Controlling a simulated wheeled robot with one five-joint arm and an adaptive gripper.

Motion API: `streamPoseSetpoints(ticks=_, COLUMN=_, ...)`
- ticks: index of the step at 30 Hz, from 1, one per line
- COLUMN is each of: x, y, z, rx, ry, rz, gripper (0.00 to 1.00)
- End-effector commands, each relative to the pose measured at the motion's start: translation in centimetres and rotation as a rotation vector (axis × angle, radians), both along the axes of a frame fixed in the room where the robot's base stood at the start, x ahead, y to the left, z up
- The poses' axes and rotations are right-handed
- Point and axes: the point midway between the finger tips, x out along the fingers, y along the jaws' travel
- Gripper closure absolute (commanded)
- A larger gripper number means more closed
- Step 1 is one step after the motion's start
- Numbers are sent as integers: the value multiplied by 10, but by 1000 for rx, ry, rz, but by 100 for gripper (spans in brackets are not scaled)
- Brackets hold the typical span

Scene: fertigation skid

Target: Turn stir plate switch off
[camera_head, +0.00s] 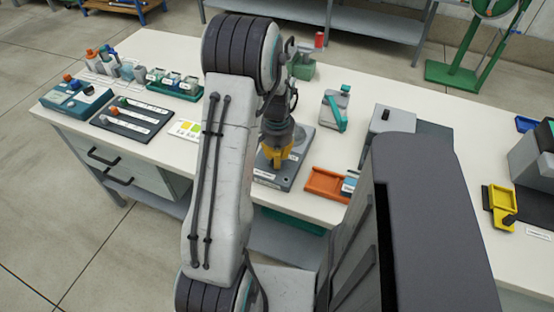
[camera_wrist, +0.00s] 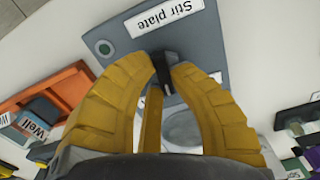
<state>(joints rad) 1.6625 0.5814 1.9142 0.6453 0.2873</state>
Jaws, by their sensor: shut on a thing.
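The grey stir plate (camera_head: 299,170) lies on the white bench, partly hidden behind my arm in the head view. In the wrist view the stir plate (camera_wrist: 215,50) shows its white name label upside down, a round green-ringed spot at one corner and a pale round disc partly behind my fingers. A small black switch (camera_wrist: 161,72) stands on its face. My gripper (camera_wrist: 164,62) has its yellow fingertips closed on both sides of this switch. In the head view my gripper (camera_head: 275,158) points down onto the stir plate; the switch is hidden there.
An orange tray (camera_head: 322,184) lies just right of the stir plate, holding an item labelled "Well" (camera_wrist: 34,122). A grey and teal device (camera_head: 336,108) stands behind it. A dark board (camera_head: 133,120) and a vial rack (camera_head: 175,86) sit to the left.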

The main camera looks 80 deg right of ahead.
Motion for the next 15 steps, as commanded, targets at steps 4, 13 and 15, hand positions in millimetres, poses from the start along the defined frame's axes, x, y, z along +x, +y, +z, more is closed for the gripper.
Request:
streamPoseSetpoints(ticks=4, x=0, y=0, z=-2, rx=1, ry=0, rz=140, gripper=100)
streamPoseSetpoints(ticks=13, x=1, y=-2, z=-2, rx=2, ry=0, rz=424, gripper=100)
streamPoseSetpoints(ticks=15, x=1, y=-2, z=-2, rx=2, ry=0, rz=489, gripper=100)
